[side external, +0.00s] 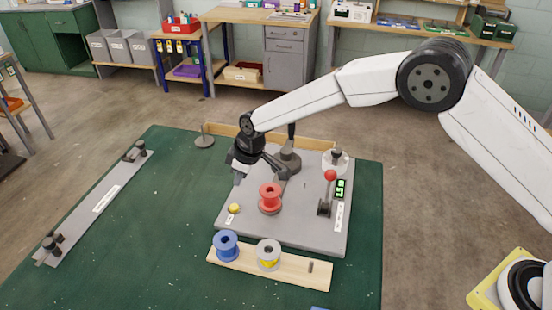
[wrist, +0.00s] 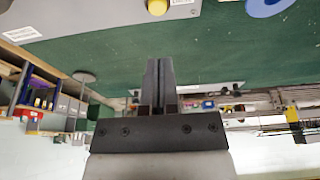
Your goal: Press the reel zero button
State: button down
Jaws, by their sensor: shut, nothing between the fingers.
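The yellow domed button (side external: 234,208), which I take for the reel zero button, sits at the front left of a grey base plate (side external: 300,228) with a white label in front of it. In the wrist view the yellow button (wrist: 157,7) is at the top edge, partly cut off. A red reel (side external: 270,194) stands on the plate right of the button.
A red-knobbed lever (side external: 329,176) and a green display (side external: 341,188) are at the plate's right. A blue spool (side external: 226,245) and a yellow spool (side external: 268,253) stand on a wooden board (side external: 300,273) in front. The green mat (side external: 160,230) left of the plate is largely clear.

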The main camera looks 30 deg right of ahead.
aim_at(234, 207)
jog(key=x, duration=0.8)
jog(key=shift+s+d+f, duration=0.2)
jog(key=shift+d+f, duration=0.05)
jog(key=shift+f, duration=0.6)
